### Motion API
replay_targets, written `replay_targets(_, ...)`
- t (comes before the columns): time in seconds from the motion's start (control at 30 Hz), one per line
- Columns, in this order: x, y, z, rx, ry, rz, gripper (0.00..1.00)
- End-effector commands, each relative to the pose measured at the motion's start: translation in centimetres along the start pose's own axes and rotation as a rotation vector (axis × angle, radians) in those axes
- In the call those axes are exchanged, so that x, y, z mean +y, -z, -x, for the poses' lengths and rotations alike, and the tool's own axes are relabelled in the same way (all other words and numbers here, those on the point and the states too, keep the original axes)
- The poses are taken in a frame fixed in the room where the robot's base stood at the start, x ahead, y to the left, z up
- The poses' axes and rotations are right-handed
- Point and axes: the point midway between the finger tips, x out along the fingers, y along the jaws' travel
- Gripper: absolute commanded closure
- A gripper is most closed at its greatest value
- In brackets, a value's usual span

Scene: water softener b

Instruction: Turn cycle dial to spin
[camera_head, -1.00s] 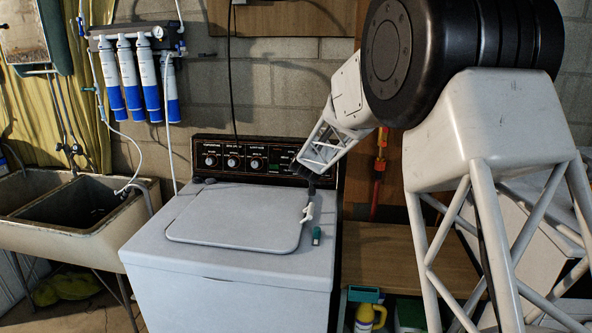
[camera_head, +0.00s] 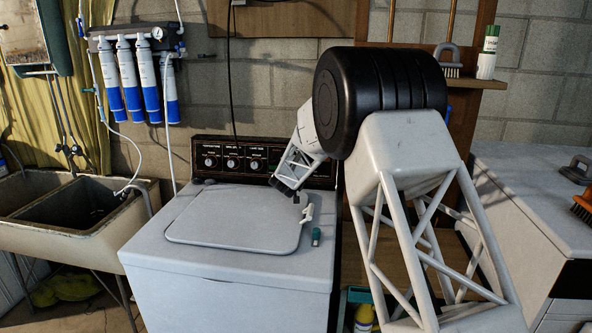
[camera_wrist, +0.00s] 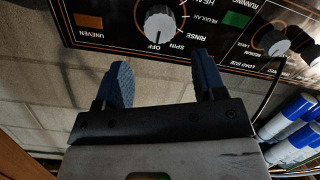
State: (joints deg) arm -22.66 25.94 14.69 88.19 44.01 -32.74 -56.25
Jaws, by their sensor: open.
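The cycle dial (camera_wrist: 160,24), a round knob with a grey face and white rim, shows at the top of the wrist view. The printed words OFF, SPIN, RINSE and REGULAR stand around it. Its mark appears to point at OFF. My gripper (camera_wrist: 162,62) is open and empty, with two blue fingers pointing at the control panel (camera_wrist: 110,15). In the picture the dial lies just beyond the fingertips, between their lines; contact is not seen. In the head view my arm hides this dial, and my gripper (camera_head: 284,187) is low at the panel's right part.
Three other knobs show on the panel's left, one of them the middle knob (camera_head: 231,163). The washer lid (camera_head: 235,218) is shut, with a small white item (camera_head: 308,213) and a green item (camera_head: 316,236) near its right edge. Blue-and-white filters (camera_head: 148,80) hang at the left.

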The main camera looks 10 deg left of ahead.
Motion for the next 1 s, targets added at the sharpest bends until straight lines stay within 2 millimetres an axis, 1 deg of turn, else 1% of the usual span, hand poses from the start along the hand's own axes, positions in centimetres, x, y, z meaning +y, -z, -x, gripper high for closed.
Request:
replay_targets(0.17, 0.0, -0.1, -0.4, -0.001, 0.000, 0.000, 0.36)
replay_targets(0.37, -0.1, -0.1, -1.7, -0.001, 0.001, 0.000, 0.36)
replay_targets(1.0, 0.0, 0.0, -7.8, 0.000, 0.000, 0.000, 0.36)
